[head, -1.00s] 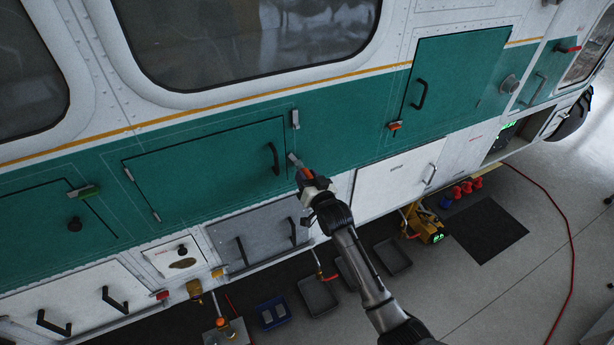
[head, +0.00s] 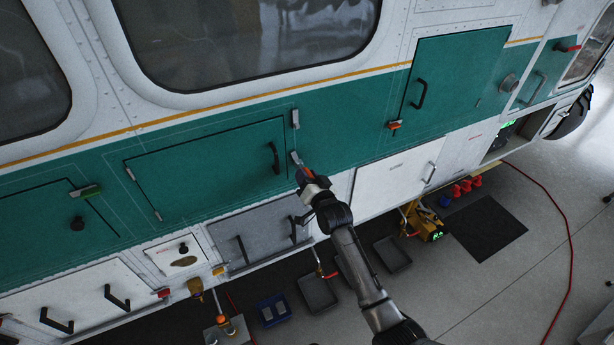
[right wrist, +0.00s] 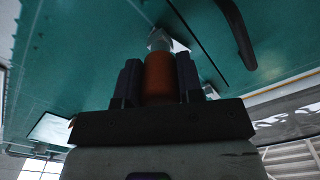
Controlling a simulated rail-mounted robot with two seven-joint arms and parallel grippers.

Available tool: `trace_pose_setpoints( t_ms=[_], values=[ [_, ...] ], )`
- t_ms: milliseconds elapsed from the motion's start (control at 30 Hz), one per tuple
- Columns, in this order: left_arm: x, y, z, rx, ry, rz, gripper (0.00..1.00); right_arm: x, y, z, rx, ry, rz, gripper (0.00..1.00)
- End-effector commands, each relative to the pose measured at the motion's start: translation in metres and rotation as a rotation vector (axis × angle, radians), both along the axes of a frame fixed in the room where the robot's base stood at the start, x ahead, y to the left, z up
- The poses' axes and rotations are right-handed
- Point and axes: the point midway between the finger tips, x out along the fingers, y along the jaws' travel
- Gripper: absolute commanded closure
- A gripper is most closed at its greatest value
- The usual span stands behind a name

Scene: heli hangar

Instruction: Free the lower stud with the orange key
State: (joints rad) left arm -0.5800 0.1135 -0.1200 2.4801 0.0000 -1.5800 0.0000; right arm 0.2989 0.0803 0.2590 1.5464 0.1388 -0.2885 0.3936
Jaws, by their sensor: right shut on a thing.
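My right gripper (head: 305,179) is shut on the orange key (right wrist: 160,78), beside the lower right corner of the green hatch (head: 210,165). In the right wrist view the key's orange grip stands between the two dark fingers (right wrist: 158,92), and a grey metal end (right wrist: 158,39) points at the green panel. In the head view the lower stud (head: 295,157) shows as a small grey piece at the key's end. I cannot tell how far the key is seated on it. The upper stud (head: 295,118) is above, grey and upright. My left gripper is not in view.
A dark hatch handle (head: 275,157) is close to the left of my right gripper; it also shows in the right wrist view (right wrist: 232,30). A grey panel with handles (head: 262,234) and a white door (head: 395,180) lie below. Trays (head: 318,293) are on the floor.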

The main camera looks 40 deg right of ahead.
Motion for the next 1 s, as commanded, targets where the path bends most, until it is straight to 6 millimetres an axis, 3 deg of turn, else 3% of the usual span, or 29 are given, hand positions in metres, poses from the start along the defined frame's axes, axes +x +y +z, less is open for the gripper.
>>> trace_pose_setpoints(
  t_ms=[200, 433, 1000],
  values=[
    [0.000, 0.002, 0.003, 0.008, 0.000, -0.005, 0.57, 0.000, 0.000, 0.000, 0.116, -0.027, -0.001, 0.94],
    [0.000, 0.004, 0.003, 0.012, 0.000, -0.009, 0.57, 0.000, 0.000, 0.000, -0.023, 0.006, 0.000, 0.94],
    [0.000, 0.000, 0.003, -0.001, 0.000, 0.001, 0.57, -0.020, 0.005, 0.000, -0.026, 0.005, 0.000, 0.94]
  ],
)
